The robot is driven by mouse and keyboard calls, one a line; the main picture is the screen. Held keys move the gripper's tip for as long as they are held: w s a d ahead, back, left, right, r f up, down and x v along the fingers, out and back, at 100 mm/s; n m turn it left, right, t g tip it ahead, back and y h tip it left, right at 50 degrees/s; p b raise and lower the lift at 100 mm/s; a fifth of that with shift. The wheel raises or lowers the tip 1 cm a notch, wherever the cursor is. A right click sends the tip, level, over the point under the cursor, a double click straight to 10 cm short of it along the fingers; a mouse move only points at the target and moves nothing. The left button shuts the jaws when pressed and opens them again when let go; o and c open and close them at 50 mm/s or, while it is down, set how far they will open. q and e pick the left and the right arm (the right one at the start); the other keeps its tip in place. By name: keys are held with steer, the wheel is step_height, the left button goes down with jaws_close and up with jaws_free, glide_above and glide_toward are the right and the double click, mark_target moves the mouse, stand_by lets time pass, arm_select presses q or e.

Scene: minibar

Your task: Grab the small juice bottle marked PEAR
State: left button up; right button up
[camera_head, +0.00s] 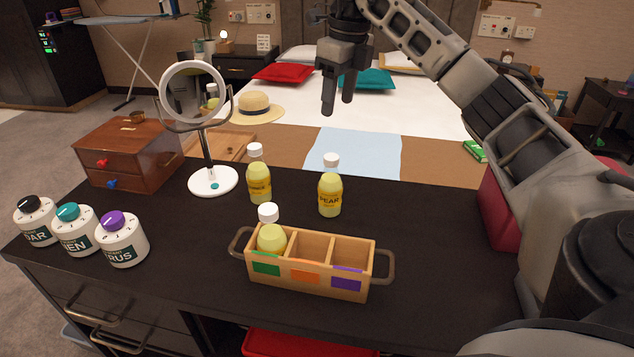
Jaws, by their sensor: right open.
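The small juice bottle marked PEAR (330,196) stands upright on the dark counter, right of the middle, with a white cap and yellow juice. A similar bottle (259,184) stands upright to its left, its label hard to read. A third white-capped bottle (270,238) sits in the left compartment of a wooden caddy, its label hidden. My right gripper (338,98) is open and empty, pointing down, high up and above the PEAR bottle in the picture, apart from it. My left gripper is not in view.
The wooden caddy (308,273) stands in front of the bottles; its middle and right compartments are empty. A round mirror (213,181), a wooden drawer box (130,155) and labelled jars (122,240) are on the left. The counter right of the PEAR bottle is clear.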

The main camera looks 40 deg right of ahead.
glide_toward(332, 156)
steer(key=shift+a+f, duration=0.1)
steer(key=shift+f, duration=0.15)
steer(key=f, duration=0.4)
steer(key=shift+w+a+b, duration=0.15)
steer(key=shift+w+b, duration=0.1)
steer(key=shift+b, duration=0.05)
steer(key=shift+w+f, duration=0.2)
steer(key=shift+f, duration=1.35)
steer(key=shift+w+f, duration=0.15)
steer(key=shift+f, duration=1.35)
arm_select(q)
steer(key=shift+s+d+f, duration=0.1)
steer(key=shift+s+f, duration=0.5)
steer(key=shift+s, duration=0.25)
arm_select(e)
jaws_close()
